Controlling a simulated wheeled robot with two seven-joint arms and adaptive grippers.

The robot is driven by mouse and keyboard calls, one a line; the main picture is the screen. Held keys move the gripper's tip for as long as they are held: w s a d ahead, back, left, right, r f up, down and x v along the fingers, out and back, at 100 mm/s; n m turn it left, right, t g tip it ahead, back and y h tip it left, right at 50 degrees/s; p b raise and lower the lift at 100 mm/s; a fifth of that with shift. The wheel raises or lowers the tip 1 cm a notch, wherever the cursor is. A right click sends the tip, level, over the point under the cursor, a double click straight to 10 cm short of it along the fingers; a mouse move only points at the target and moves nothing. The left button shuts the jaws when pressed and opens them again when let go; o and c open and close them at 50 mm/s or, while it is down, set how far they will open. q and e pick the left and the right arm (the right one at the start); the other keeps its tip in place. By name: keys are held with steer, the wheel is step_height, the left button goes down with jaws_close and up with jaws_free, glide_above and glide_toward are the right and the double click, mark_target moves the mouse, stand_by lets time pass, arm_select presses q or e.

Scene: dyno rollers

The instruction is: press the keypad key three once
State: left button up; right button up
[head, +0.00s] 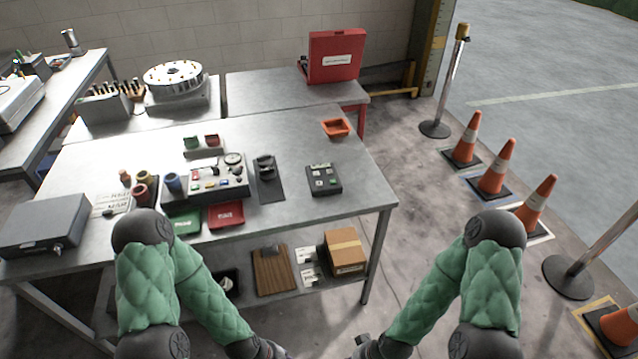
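A small dark keypad box (323,180) lies on the right part of the metal table. It has several light keys and a green one on its top; their labels are too small to read, so I cannot tell which key is three. My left gripper (272,349) is at the bottom edge of the view, partly cut off. My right gripper (362,349) is also at the bottom edge, partly cut off. Both are low in front of the table and well apart from the keypad. Whether they are open or shut does not show clearly.
Left of the keypad are a black stand (267,180), a control panel (219,180), a red tray (226,215) and a green tray (185,221). An orange bin (336,128) is behind it. Bare metal table (350,200) surrounds the keypad. A cardboard box (345,251) sits on the lower shelf.

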jaws_close()
stand_by(1.0)
